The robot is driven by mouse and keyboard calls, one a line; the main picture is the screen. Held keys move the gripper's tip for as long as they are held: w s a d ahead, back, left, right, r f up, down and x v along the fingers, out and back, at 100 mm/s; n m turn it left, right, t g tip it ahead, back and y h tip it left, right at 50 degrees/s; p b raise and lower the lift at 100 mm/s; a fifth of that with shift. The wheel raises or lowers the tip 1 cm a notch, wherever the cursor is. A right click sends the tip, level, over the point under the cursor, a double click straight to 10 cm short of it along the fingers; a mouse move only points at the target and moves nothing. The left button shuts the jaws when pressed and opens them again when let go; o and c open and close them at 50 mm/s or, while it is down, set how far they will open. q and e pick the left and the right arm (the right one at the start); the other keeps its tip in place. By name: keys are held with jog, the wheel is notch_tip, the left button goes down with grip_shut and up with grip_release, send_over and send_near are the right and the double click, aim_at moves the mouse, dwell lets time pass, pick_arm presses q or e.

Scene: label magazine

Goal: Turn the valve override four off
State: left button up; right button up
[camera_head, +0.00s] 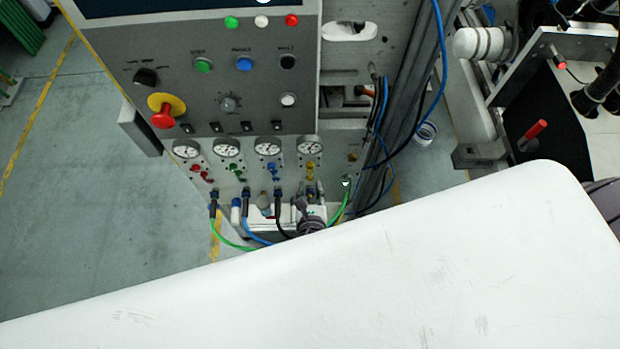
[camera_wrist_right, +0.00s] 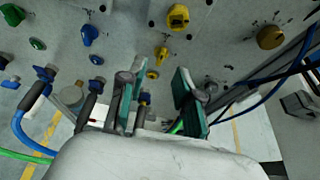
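The control panel (camera_head: 235,95) stands beyond my white body, with a row of gauges and coloured valves below them. A yellow valve (camera_head: 310,166) sits under the rightmost gauge (camera_head: 310,145). In the right wrist view a larger yellow knob (camera_wrist_right: 178,17) is at the top, with a small yellow valve (camera_wrist_right: 161,53) and another yellow valve piece (camera_wrist_right: 152,73) below it. My right gripper (camera_head: 311,194) is just below the yellow valves. Its teal-padded fingers are apart and empty in the wrist view (camera_wrist_right: 157,90), with the lower yellow piece showing between them. My left gripper is out of view.
Blue valves (camera_wrist_right: 90,35) and green valves (camera_head: 237,170) are to the left, and a brass knob (camera_wrist_right: 270,37) to the right. Connectors with green, blue and black hoses (camera_head: 225,236) lie close below. Blue and black cables (camera_head: 388,140) run along the right post.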

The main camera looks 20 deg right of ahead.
jog(key=v, duration=0.7)
dwell(0.4)
jog(key=s+d+f+m+g+y+b, duration=0.1)
jog(key=s+d+f+m+g+b, duration=0.2)
jog(key=f, duration=0.6)
jog(key=s+d+f+m+g+b, duration=0.15)
jog(key=s+f+m, duration=0.3)
jog(key=f, duration=0.45)
jog(key=s+d+f+m+g+y+b, duration=0.1)
jog(key=s+d+f+m+g, duration=0.2)
jog(key=f, duration=0.6)
jog(key=s+d+f+m+g+y+b, duration=0.1)
jog(key=s+d+f+m+g+b, duration=0.1)
jog(key=s+f+m, duration=0.5)
jog(key=s+d+f+m+g+b, duration=0.2)
jog(key=s+f+m, duration=0.5)
jog(key=m, duration=0.6)
jog(key=shift+s+d+f+y+b, duration=0.25)
jog(key=shift+s+d+y+b, duration=0.25)
jog(key=shift+s+d, duration=0.65)
